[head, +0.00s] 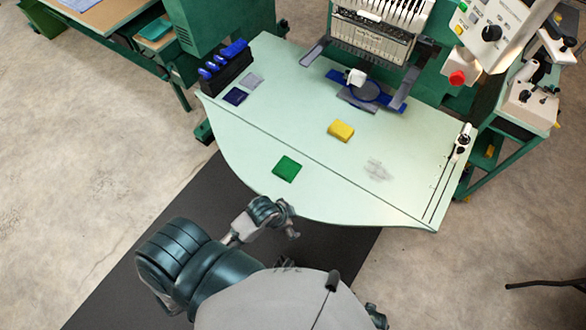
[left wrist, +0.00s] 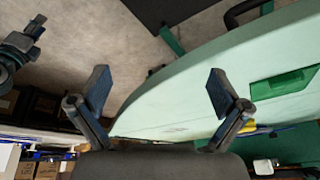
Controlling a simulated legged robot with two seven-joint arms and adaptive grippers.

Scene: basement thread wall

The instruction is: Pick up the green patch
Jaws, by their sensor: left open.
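The green patch (head: 287,168) is a flat square lying on the pale green table (head: 240,150) near its rounded front edge. It also shows at the right of the left wrist view (left wrist: 284,85). My left gripper (head: 290,222) is just off the table's front edge, in front of the patch and apart from it. In the left wrist view its two fingers (left wrist: 160,92) are spread with nothing between them, and the patch lies outside the right finger. A dark jointed piece (left wrist: 22,52) at that view's left edge may be my right gripper; its jaws are unclear.
Dark blue and grey patches (head: 236,96) lie by a black holder (head: 228,72) at back left. A machine with a blue hoop (head: 366,92) stands at the back. The table around the green patch is clear.

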